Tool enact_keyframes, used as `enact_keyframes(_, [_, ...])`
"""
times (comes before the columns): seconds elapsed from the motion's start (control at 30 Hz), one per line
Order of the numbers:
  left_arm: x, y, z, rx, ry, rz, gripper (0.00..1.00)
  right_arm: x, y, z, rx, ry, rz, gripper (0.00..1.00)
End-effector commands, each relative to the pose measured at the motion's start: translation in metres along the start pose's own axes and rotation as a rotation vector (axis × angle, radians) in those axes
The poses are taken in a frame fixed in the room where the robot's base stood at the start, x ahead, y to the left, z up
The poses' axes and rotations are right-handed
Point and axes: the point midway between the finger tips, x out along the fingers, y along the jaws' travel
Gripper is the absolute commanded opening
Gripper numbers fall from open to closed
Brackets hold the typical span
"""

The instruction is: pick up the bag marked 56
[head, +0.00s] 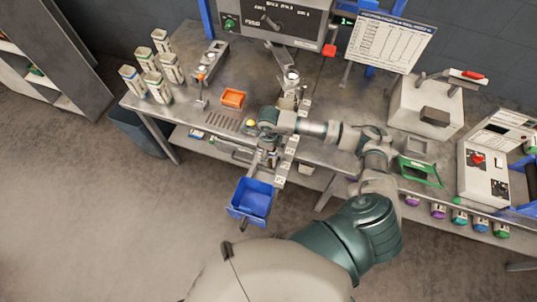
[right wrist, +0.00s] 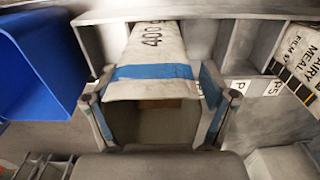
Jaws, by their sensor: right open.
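My right gripper (head: 268,158) is low at the front edge of the bench, near a row of labelled slots. In the right wrist view my right gripper (right wrist: 158,92) is open, with one finger on either side of the near end of a pale bag (right wrist: 150,50). That bag has a blue band and print that looks like "400"; I cannot read a 56 on it. Whether the fingers touch it I cannot tell. A second bag (right wrist: 297,62), reading "DAIRY MEAL", lies at the right. Several upright bags (head: 160,88) stand at the bench's left; their marks are too small to read.
A blue bin (head: 250,199) hangs at the bench front; it also shows in the right wrist view (right wrist: 35,65). An orange tray (head: 232,98) sits on the bench (head: 195,118). A control panel (head: 275,20) and a grey machine (head: 425,105) stand behind. Floor at left is clear.

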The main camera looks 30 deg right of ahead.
Motion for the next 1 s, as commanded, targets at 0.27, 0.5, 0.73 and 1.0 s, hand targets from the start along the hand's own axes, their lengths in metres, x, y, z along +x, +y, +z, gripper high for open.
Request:
enact_keyframes(0.27, [0.0,0.015,0.0,0.001,-0.002,0.018,0.39,0.003,0.002,0.002,0.0,0.003,-0.003,0.73])
enact_keyframes(0.5, [0.0,0.008,0.001,0.003,-0.002,0.01,0.39,0.002,0.002,0.002,0.0,0.002,-0.002,0.15])
enact_keyframes(0.73, [0.0,0.004,0.001,0.001,-0.002,0.005,0.39,0.002,0.001,0.001,0.0,-0.001,-0.001,0.14])
enact_keyframes(1.0, [-0.013,0.005,-0.005,0.0,0.004,0.007,0.39,-0.025,-0.011,0.001,0.007,-0.002,-0.007,0.13])
